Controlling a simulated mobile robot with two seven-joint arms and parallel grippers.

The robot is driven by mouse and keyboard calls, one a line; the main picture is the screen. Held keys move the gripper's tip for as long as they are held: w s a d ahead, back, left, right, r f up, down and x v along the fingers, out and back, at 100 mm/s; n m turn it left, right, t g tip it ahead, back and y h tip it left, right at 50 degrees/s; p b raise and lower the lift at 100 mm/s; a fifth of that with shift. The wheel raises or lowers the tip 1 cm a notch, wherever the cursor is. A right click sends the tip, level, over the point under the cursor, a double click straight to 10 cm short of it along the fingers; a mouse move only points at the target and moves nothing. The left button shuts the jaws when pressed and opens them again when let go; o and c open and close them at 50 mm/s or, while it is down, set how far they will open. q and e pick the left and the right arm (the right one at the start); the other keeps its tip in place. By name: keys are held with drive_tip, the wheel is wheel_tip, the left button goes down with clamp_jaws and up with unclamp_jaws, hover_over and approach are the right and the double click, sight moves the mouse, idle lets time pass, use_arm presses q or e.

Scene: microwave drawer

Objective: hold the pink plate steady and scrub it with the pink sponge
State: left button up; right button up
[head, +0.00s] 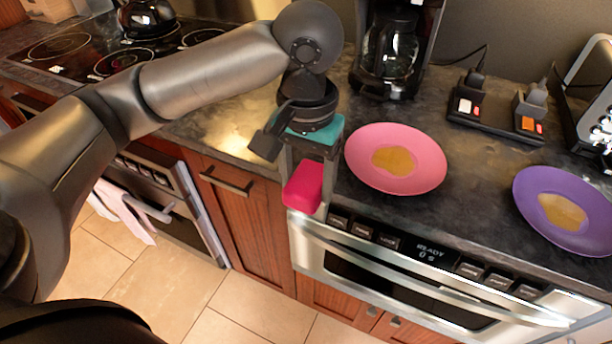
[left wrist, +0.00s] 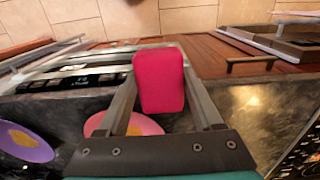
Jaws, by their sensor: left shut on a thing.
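The pink plate (head: 412,147) lies on the dark counter, with a tan stain (head: 394,160) at its middle. My left gripper (head: 305,192) is shut on the pink sponge (head: 301,188). It holds the sponge at the counter's front edge, left of the plate and apart from it. In the left wrist view the sponge (left wrist: 160,80) sits between the two fingers, and part of the pink plate (left wrist: 138,124) shows behind them. My right gripper is not in view.
A purple plate (head: 597,205) with a tan stain lies at the right. A coffee maker (head: 390,55) and a black power strip (head: 495,112) stand behind the plates. The microwave drawer (head: 400,262) is shut below the counter. A stovetop (head: 100,50) is at the far left.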

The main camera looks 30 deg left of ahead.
use_arm(q)
drive_tip(key=shift+w, duration=0.15)
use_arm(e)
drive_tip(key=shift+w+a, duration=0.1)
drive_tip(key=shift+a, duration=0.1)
use_arm(q)
drive_tip(key=w+d+r, duration=0.1)
drive_tip(key=w+d, duration=0.4)
drive_tip(key=w, duration=0.4)
drive_tip(key=w+d+r, duration=0.1)
drive_tip(key=w+d, duration=0.4)
drive_tip(key=w, duration=0.4)
drive_tip(key=shift+d+r, duration=0.1)
